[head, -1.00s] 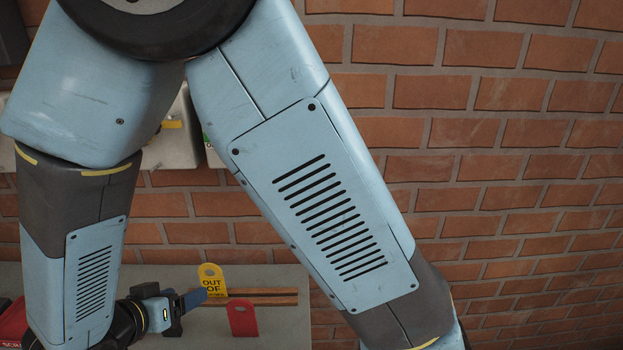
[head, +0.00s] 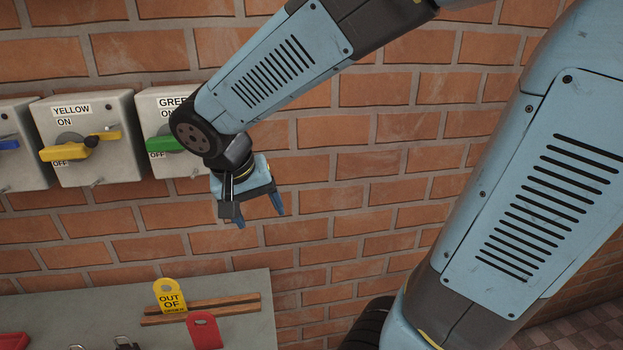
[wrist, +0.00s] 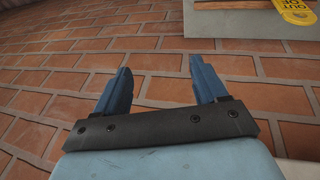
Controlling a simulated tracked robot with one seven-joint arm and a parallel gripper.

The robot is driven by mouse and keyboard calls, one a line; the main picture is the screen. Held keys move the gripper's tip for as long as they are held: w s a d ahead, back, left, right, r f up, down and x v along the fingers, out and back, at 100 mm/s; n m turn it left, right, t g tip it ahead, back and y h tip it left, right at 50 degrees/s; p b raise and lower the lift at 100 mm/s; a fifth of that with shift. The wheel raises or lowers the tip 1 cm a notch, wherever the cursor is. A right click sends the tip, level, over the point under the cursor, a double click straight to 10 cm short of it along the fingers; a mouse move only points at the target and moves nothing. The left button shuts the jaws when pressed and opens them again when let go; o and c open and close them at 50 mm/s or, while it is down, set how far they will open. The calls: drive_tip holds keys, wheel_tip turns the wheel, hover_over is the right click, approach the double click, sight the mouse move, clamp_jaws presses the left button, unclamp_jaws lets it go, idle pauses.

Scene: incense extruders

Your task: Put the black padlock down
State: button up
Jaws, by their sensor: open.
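My gripper (head: 261,214) hangs in the air in front of the brick wall, below the GREEN switch box and above the grey table. Its two blue fingers are apart, with nothing between them. The wrist view also shows the gripper (wrist: 160,70) empty, with bare brick beyond the fingers. No black padlock can be made out for certain. Two metal shackles stand at the bottom edge of the head view, one around (head: 122,342), with what they belong to cut off by the frame.
The grey table (head: 235,295) holds a yellow OUT OF tag (head: 169,295) in a wooden rack (head: 235,304), a red tag (head: 204,331) and a red object (head: 14,341). The YELLOW (head: 95,108) and GREEN (head: 158,100) switch boxes are on the wall. Open space lies right of my gripper.

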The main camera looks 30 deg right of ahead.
drive_tip(key=s+d+r+n+t+y, duration=0.2)
drive_tip(key=s+d+r+t+y, duration=0.1)
drive_tip(key=s+d+r, duration=0.3)
drive_tip(key=shift+s+d+r+n+y, duration=0.3)
drive_tip(key=shift+d+r, duration=0.45)
drive_tip(key=shift+d, duration=0.2)
drive_tip(key=shift+a, duration=0.15)
